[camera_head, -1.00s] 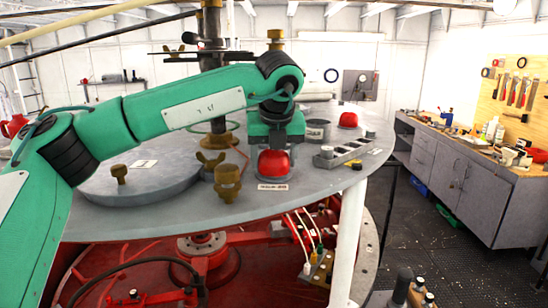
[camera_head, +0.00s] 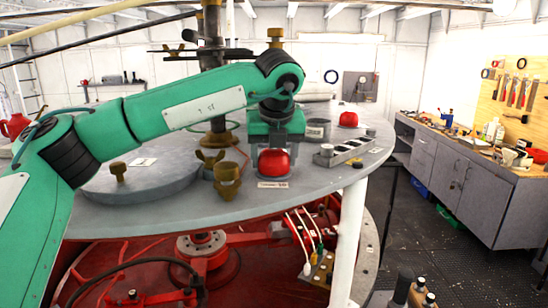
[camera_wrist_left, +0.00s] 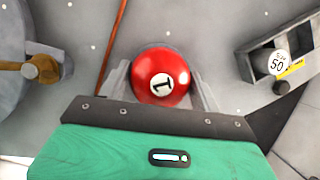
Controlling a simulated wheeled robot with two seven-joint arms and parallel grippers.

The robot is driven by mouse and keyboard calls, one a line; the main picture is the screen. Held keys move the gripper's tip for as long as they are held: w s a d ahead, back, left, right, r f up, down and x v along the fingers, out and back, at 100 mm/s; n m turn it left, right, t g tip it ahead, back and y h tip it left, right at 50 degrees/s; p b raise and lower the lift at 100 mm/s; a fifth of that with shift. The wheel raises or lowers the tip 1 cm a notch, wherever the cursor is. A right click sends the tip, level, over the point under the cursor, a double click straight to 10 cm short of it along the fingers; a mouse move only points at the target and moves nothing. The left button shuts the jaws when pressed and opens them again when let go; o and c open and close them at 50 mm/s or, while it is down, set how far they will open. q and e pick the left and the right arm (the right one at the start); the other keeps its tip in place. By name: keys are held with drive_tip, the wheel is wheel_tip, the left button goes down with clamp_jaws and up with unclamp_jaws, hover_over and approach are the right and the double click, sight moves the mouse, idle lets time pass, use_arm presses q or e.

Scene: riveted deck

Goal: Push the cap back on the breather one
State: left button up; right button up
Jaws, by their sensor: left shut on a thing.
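My left gripper (camera_head: 275,148) reaches down over the grey riveted deck and is shut on a red rounded cap (camera_head: 274,162). In the left wrist view the red cap (camera_wrist_left: 160,76) sits between the two grey fingers, with a pale round mark on its top. A small white label (camera_head: 272,184) lies on the deck just in front of the cap; its print is too small to read. The cap's underside and what is below it are hidden, so I cannot tell whether it is seated. My right gripper is not in view.
Another red cap (camera_head: 348,119) stands farther back. A brass fitting (camera_head: 227,182) is close left of the held cap. A large round lid (camera_head: 140,188) with brass wing nuts lies left.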

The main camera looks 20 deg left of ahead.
use_arm(q)
drive_tip(key=o, duration=1)
drive_tip(key=shift+o, duration=0.6)
drive_tip(key=shift+o, duration=0.7)
drive_tip(key=shift+r, duration=0.1)
drive_tip(key=shift+r+p, duration=1.65)
drive_tip(key=shift+r, duration=2.05)
